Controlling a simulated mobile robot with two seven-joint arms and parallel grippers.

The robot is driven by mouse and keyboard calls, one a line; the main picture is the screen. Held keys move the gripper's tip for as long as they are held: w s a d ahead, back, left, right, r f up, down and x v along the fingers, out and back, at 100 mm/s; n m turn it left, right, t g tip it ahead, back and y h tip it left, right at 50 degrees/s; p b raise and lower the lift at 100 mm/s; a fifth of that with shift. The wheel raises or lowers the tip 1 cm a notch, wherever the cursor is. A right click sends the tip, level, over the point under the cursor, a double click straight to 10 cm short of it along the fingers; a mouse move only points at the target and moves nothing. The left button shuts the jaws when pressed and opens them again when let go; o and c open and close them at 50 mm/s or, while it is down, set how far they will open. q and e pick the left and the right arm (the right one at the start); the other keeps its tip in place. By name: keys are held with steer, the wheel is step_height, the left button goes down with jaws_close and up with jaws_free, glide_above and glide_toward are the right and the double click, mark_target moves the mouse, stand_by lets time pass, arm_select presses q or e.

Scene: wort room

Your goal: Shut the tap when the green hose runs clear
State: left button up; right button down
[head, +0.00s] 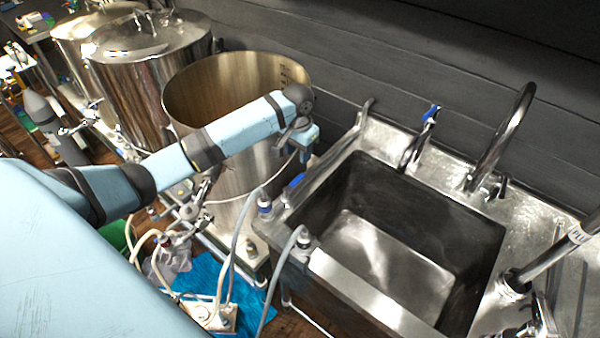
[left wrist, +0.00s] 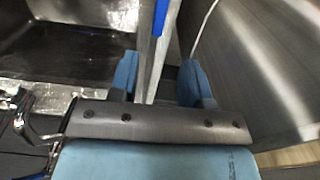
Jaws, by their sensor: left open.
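My left gripper (head: 303,136) is open and hangs in the gap between the open steel kettle and the sink. In the left wrist view its two blue fingers (left wrist: 158,78) stand apart, with a blue strip and a pale metal edge beyond or between them; I cannot tell whether they touch. A small tap with a blue handle (head: 430,114) stands on the sink's back ledge, apart from the gripper. A tall curved chrome faucet (head: 510,125) stands to its right. No green hose can be made out. My right gripper is not in view.
The steel sink (head: 350,255) looks empty. The open kettle (head: 240,175) and a lidded kettle (head: 130,85) stand to the left. Pale hoses (head: 233,240) hang below the arm, above a blue cloth (head: 200,272). A dark panelled wall (head: 400,50) closes the back.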

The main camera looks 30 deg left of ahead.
mark_target(299, 177)
arm_select(q)
step_height(299, 177, down, 9)
steer(key=shift+d+f, duration=0.1)
steer(key=shift+f, duration=0.05)
jaws_close()
